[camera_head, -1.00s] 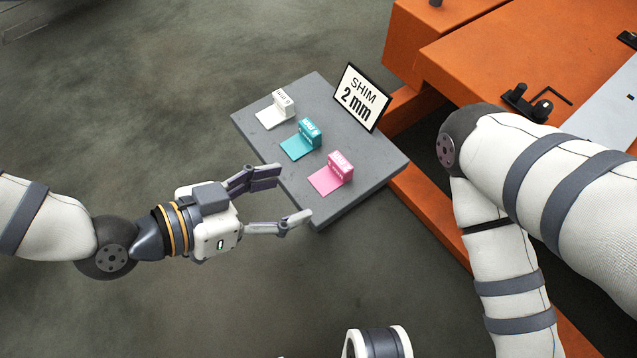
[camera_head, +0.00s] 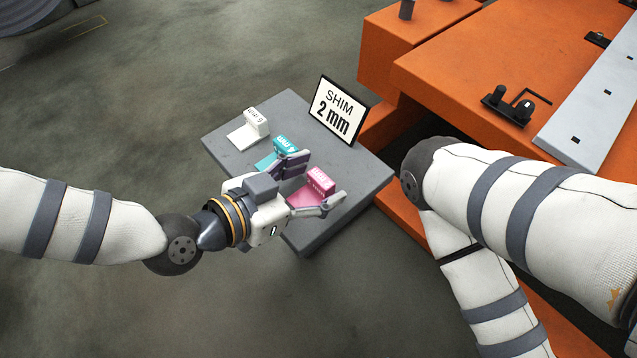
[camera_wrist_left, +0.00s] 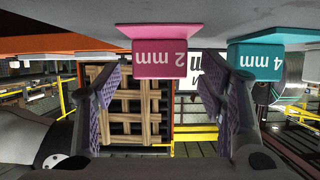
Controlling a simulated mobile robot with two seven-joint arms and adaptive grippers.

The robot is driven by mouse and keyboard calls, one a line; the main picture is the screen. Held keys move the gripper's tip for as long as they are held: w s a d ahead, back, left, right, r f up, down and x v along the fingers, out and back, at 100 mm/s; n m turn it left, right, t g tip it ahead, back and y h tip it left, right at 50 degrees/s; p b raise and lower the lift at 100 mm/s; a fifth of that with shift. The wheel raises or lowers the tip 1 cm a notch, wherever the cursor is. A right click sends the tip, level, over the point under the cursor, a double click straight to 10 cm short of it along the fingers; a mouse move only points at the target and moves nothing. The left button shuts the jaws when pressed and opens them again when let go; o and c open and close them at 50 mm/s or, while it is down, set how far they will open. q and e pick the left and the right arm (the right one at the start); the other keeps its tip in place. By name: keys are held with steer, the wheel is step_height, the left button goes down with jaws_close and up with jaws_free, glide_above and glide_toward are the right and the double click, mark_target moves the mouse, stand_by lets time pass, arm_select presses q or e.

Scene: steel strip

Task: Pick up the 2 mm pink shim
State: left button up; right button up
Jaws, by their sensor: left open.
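The pink shim (camera_head: 316,186), a thin plate with an upright block marked 2 mm, stands on the grey stand (camera_head: 345,207). My left gripper (camera_head: 318,183) is open, with its fingers on either side of the pink shim in the head view. In the left wrist view, the pink block (camera_wrist_left: 159,58) shows upside down at the top, between and a little beyond the open purple-padded fingers (camera_wrist_left: 160,95). Contact between the fingers and the shim is not visible. The right arm shows at the right, but its gripper is out of view.
A teal 4 mm shim (camera_head: 282,147) is right beside one left finger. A white shim (camera_head: 251,127) stands farther back. A sign reading SHIM 2 mm (camera_head: 338,110) stands at the stand's back edge. An orange bench (camera_head: 470,55) lies behind right.

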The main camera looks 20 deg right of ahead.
arm_select(q)
steer(key=c, duration=1.2)
steer(key=shift+r, duration=0.1)
steer(key=shift+c, duration=0.2)
